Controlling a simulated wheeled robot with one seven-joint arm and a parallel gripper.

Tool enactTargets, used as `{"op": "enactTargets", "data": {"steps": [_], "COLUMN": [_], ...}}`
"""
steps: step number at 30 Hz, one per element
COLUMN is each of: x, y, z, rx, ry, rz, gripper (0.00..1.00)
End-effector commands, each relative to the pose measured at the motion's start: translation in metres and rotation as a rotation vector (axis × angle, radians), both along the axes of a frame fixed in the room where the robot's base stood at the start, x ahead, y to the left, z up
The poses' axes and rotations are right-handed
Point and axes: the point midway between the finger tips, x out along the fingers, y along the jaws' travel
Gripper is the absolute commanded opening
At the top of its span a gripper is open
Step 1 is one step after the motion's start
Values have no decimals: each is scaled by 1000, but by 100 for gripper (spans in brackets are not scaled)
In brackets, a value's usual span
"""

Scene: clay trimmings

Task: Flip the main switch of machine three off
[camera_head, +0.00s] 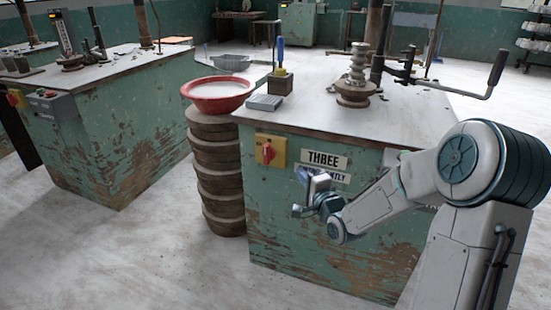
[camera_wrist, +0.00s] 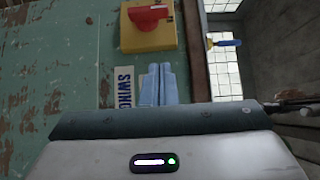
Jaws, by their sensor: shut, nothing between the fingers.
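Machine three is a green, rust-worn cabinet (camera_head: 300,225) with a white "THREE" label (camera_head: 324,160) on its front. Its main switch is a red rotary knob (camera_head: 268,152) on a yellow box (camera_head: 279,146), left of the label. In the wrist view the red knob (camera_wrist: 150,13) and yellow box (camera_wrist: 148,38) are at the top centre, the knob lying across the picture. My gripper (camera_head: 304,173) is in front of the labels, right of and a little below the switch. In the wrist view its fingers (camera_wrist: 158,82) are together, empty, and apart from the switch.
A red bowl (camera_head: 217,104) stands on a stack of round slabs left of the cabinet. The top holds a block (camera_head: 280,83) with a blue-handled tool, a grey sponge-like block (camera_head: 264,103) and a crank handle (camera_head: 498,67). Another green machine (camera_head: 120,130) stands left.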

Motion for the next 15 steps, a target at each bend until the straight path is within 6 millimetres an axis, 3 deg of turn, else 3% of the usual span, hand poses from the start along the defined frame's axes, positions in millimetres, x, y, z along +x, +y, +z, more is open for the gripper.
{"op": "enactTargets", "data": {"steps": [8,15], "x": [16,55], "y": [8,27], "z": [-2,-3], "rx": [-2,-2], "ry": [-1,-1], "rz": [1,2], "gripper": [0,0]}}
